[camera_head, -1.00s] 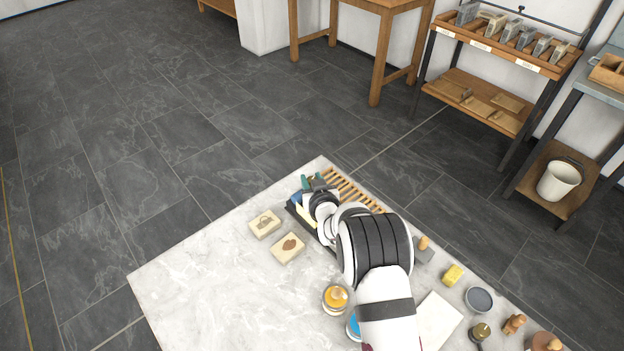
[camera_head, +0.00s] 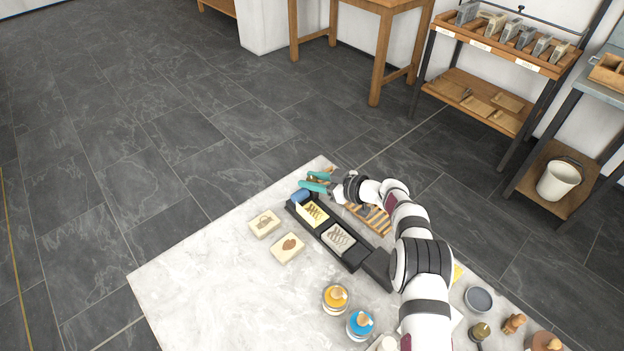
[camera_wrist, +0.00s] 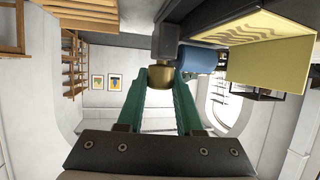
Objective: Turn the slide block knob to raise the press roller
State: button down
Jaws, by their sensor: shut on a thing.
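The press is a long black bed (camera_head: 352,257) on the pale marble table, with a blue roller (camera_head: 300,196) at its far end. In the wrist view, the roller (camera_wrist: 198,59) sits beside a grey slide block (camera_wrist: 165,40) with a brass knob (camera_wrist: 160,77) on it. My gripper (camera_wrist: 159,86) has green fingers closed on either side of the knob. In the head view, my gripper (camera_head: 308,182) is at the press's far end, just beyond the roller. The knob is mostly hidden there. I cannot tell how far it is turned.
A yellow patterned block (camera_head: 312,214) and a grey patterned block (camera_head: 338,238) lie in the bed. Two cream blocks, one of them a stone with a brown motif (camera_head: 288,248), lie left of it. Yellow (camera_head: 336,298) and blue (camera_head: 361,324) jars stand in front. A wooden rack (camera_head: 371,217) is to the right.

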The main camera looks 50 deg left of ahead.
jog(key=shift+r+n+g, duration=0.1)
jog(key=shift+n+g, duration=0.2)
jog(key=shift+g, duration=0.1)
jog(key=c, duration=0.6)
grip_release()
jog(key=shift+o, duration=0.2)
jog(key=v, duration=1.5)
jog(key=shift+d+r, duration=0.15)
jog(key=shift+d, duration=0.2)
